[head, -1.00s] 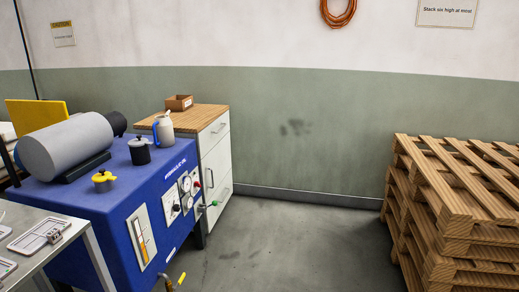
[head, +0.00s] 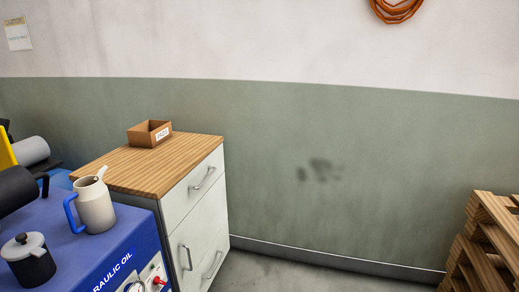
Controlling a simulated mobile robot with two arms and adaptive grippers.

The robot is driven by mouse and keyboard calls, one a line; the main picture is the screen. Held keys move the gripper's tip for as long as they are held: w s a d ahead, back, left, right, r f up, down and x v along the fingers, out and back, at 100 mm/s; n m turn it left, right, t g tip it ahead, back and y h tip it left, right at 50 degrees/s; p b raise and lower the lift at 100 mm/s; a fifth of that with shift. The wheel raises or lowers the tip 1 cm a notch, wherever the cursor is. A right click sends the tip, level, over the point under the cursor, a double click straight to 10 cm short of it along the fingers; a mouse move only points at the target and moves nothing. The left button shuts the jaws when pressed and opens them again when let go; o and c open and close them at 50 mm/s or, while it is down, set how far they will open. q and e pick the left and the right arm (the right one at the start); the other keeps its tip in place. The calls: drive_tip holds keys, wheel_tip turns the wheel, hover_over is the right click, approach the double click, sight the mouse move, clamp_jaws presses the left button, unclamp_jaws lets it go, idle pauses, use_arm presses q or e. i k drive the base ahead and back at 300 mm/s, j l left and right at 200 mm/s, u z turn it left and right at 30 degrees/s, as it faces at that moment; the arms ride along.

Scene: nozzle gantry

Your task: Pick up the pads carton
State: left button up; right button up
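A small open brown carton (head: 148,137) with a white label on its front stands upright on the wooden top of a white drawer cabinet, near the back edge by the wall. The print on the label is too small to read with certainty. Neither of my grippers shows in the head view.
The cabinet's wooden top (head: 160,172) is otherwise bare. The blue hydraulic unit (head: 85,252) stands in front of it at left, bearing a jug (head: 94,206) with a blue handle and a black pot (head: 28,260). Pallets (head: 485,250) are stacked at right. Floor shows between.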

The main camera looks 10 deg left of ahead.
sight(150, 134)
drive_tip(key=i+u, duration=0.1)
drive_tip(key=i, duration=0.55)
drive_tip(key=i+l+u, duration=0.1)
drive_tip(key=i, duration=0.5)
drive_tip(key=i+l, duration=0.2)
drive_tip(key=i, duration=0.45)
drive_tip(key=j+u, duration=0.05)
